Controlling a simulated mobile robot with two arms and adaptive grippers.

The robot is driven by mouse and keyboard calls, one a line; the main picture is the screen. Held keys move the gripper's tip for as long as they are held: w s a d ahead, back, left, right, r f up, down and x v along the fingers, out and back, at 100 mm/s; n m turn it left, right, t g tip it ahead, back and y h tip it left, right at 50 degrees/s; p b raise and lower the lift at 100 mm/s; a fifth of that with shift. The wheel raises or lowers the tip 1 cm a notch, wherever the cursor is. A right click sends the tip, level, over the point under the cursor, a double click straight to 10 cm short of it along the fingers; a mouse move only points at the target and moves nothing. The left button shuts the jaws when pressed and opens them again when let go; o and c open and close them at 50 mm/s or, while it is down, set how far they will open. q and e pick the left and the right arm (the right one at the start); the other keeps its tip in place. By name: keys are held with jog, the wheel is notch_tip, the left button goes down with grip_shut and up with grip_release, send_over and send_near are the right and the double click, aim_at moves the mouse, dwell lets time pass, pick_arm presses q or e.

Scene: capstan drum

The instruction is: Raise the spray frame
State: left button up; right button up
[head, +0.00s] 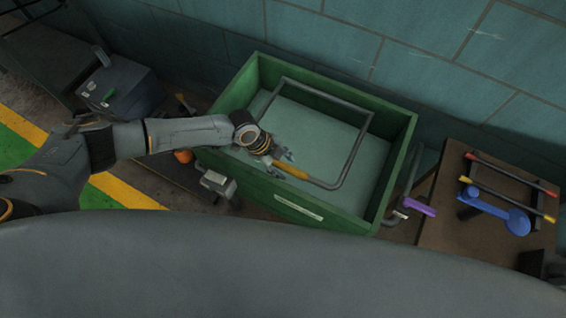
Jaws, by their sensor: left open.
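The spray frame (352,152) looks to be the grey bent tube that lies over the green tank (398,165). A yellow-orange sleeve (291,170) sits on its near side. My left gripper (283,163) is over the near left part of the tank, right at the left end of this sleeve. Its fingers are open. I cannot tell whether they touch the tube. The wrist covers the near left corner of the frame. My right gripper is not in view.
A crank with a purple handle (419,207) is at the tank's right side. A brown table (440,222) at the right bears bars with red and yellow ends and a blue tool (497,211). A grey box (122,85) stands at the left. A block wall closes the back.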

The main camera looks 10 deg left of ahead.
pick_arm(q)
jog(key=shift+c, duration=0.4)
grip_shut()
jog(key=shift+r, duration=0.1)
